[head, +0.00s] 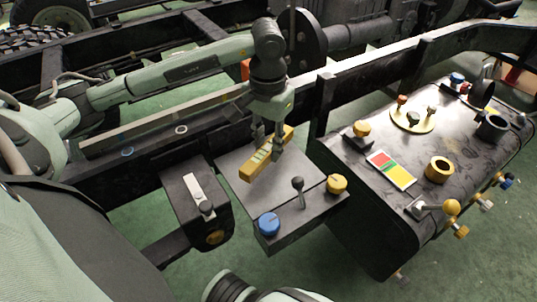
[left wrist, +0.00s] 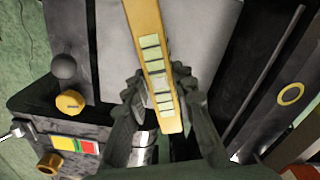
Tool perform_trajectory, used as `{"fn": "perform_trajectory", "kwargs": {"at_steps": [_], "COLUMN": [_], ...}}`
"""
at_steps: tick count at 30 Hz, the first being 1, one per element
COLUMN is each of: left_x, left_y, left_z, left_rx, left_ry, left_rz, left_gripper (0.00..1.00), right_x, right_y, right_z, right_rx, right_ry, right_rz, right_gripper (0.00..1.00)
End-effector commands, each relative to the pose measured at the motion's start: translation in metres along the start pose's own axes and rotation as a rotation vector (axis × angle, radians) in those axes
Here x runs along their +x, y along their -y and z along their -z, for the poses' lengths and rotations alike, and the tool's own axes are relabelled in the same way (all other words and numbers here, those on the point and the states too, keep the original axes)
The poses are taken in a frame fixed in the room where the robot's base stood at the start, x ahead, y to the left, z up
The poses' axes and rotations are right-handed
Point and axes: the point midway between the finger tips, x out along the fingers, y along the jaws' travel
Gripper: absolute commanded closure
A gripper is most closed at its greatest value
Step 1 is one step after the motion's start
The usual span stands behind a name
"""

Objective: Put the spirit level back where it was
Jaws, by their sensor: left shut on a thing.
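The spirit level (head: 257,162) is a yellow bar with a row of pale green windows. My left gripper (head: 267,146) is shut on it near its middle, one finger on each side. In the head view the level slants over the grey top plate (head: 232,163) of a dark box; I cannot tell whether it touches the plate. The left wrist view also shows the level (left wrist: 152,52) running lengthwise between my fingers. My right gripper is not in view.
The box carries a blue knob (head: 269,224), a black lever (head: 298,186) and a yellow knob (head: 336,184). A dark tank (head: 375,215) with a red, yellow and green card (head: 391,170) stands to the right. A long chassis rail (head: 185,125) runs behind.

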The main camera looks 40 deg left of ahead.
Motion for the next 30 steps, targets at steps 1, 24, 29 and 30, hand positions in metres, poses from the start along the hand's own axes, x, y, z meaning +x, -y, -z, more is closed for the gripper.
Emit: {"fn": "perform_trajectory", "kwargs": {"at_steps": [1, 24, 29, 30], "left_x": [0.002, 0.043, 0.043, 0.043], "left_y": [-0.001, 0.0, 0.0, 0.0], "left_z": [0.001, 0.001, 0.001, 0.001], "left_rx": [0.0, 0.0, 0.0, 0.0], "left_ry": [0.0, -0.001, 0.0, 0.0], "left_rz": [0.0, 0.001, 0.001, 0.001], "left_gripper": [1.0, 1.0, 0.63, 0.58], "right_x": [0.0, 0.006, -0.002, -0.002], "right_y": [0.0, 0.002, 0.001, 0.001], "right_z": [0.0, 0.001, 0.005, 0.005], "right_rx": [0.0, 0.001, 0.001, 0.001], "right_ry": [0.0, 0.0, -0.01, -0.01], "right_rz": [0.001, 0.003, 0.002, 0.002], "right_gripper": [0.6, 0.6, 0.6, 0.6]}}
